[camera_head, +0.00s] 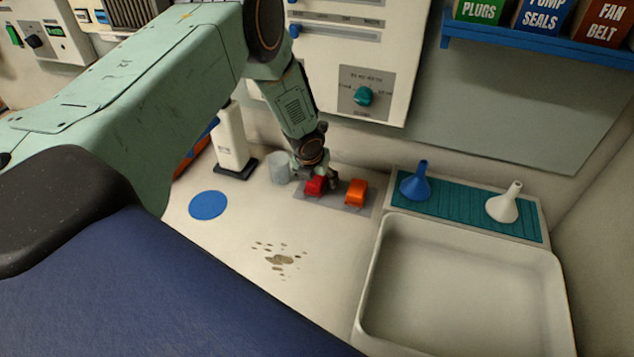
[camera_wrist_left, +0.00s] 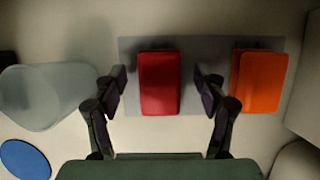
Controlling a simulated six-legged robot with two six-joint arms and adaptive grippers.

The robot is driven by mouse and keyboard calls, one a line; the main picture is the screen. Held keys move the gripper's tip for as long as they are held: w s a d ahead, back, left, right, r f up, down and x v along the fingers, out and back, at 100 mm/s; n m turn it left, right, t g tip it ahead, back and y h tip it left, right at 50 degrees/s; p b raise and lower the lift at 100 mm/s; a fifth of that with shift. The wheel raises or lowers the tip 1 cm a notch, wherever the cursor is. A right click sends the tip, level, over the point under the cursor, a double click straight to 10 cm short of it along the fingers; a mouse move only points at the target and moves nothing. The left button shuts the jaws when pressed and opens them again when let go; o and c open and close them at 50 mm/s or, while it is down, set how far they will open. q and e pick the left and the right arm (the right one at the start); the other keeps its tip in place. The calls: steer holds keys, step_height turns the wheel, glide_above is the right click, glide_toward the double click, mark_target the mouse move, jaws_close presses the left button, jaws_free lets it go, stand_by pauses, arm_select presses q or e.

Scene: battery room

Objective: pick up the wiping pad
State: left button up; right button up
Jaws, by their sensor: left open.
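A red pad-like block (camera_head: 316,186) and an orange one (camera_head: 356,192) lie side by side on a grey mat (camera_head: 335,201) at the back of the counter. I cannot tell from their looks which is the wiping pad. My left gripper (camera_head: 322,177) reaches down at the red block and partly hides it. In the left wrist view, the open left gripper (camera_wrist_left: 161,80) has one finger on each side of the red block (camera_wrist_left: 160,83), with gaps showing. Its right finger is between the red block and the orange block (camera_wrist_left: 260,82). My right gripper is not in view.
A translucent cup (camera_head: 279,168) stands just left of the mat. A blue disc (camera_head: 208,205) and a brown stain (camera_head: 280,260) lie on the counter. A blue funnel (camera_head: 416,184) and white funnel (camera_head: 504,205) stand on a ribbed teal mat behind the sink (camera_head: 462,300).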

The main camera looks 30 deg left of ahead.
arm_select(q)
steer(key=shift+s+r, duration=0.1)
steer(key=shift+s, duration=0.05)
steer(key=shift+c, duration=0.7)
steer(key=shift+s+r, duration=0.1)
steer(key=c, duration=0.3)
steer(key=shift+w, duration=0.2)
steer(key=c, duration=0.5)
steer(key=shift+s, duration=0.15)
steer(key=c, duration=0.3)
steer(key=shift+d, duration=0.15)
